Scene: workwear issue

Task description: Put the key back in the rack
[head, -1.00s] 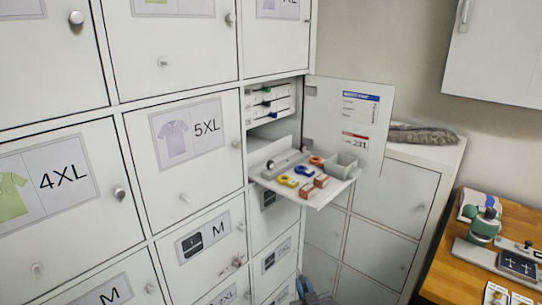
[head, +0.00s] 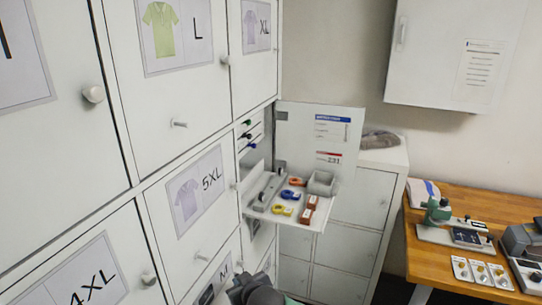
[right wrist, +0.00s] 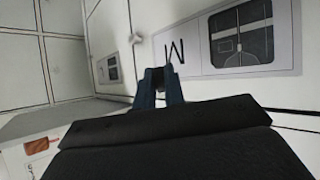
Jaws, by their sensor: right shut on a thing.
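My right gripper shows in the right wrist view (right wrist: 158,82), in front of a white door with an M label (right wrist: 240,38). Its blue fingers are shut on a small dark piece, most likely the key, mostly hidden between the fingertips. I cannot tell whether it touches the door. In the head view my dark right wrist is at the bottom edge, below the fold-out shelf. A white rack (head: 250,130) with small green and blue pieces sits inside the open compartment. My left gripper is not in view.
The fold-out shelf (head: 318,222) holds coloured tape rolls, small orange boxes (head: 308,210) and a grey bin (head: 321,183). The open compartment door (head: 335,135) stands at its right. A wooden table (head: 430,258) with tools is at the right.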

